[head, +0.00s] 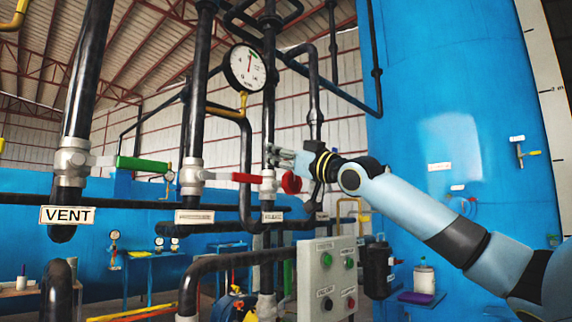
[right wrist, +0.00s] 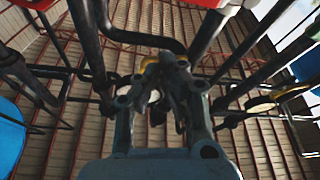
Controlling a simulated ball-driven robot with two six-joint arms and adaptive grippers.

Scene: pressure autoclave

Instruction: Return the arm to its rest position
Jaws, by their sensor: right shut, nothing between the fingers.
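My right arm comes in from the right in the head view, raised and stretched toward the pipes. In the right wrist view the gripper (right wrist: 168,75) points up at the roof among the dark pipes, with nothing between the fingers. My left gripper is not in view.
Dark vertical pipes stand around the gripper, with a green lever (head: 143,164), a VENT sign (head: 67,215) and a pressure gauge (head: 245,68). A grey control box (head: 327,278) stands below the arm. A large blue tank (head: 430,90) fills the right background.

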